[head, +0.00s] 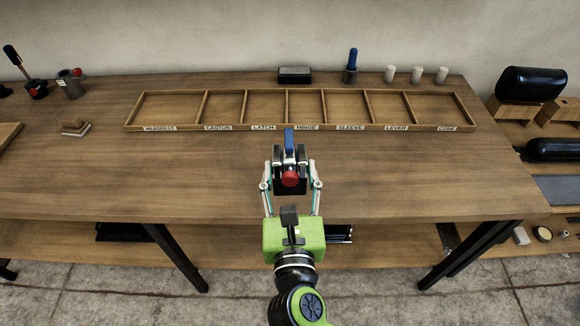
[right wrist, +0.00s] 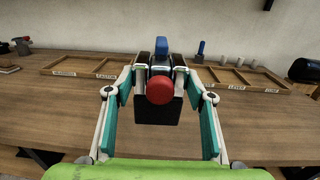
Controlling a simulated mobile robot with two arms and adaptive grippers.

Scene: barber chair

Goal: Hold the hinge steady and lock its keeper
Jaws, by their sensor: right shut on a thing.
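The hinge, as I take it, is a dark piece (head: 291,183) with a blue part at its far end and a round red knob facing me. It also shows in the right wrist view, where its dark body (right wrist: 158,107) sits behind and below the red knob (right wrist: 160,90) and the blue part (right wrist: 161,46) stands up. My right gripper (head: 290,160) is shut on the hinge, with one finger on each side. I cannot tell whether the hinge touches the table or how its keeper is set. My left gripper is not in view.
A wooden tray (head: 473,127) with labelled compartments, all empty, lies behind the hinge. A blue-handled tool (head: 352,62), a black block (head: 295,75) and white cylinders (head: 417,74) stand at the back. The table (head: 400,180) is clear on both sides of my right gripper.

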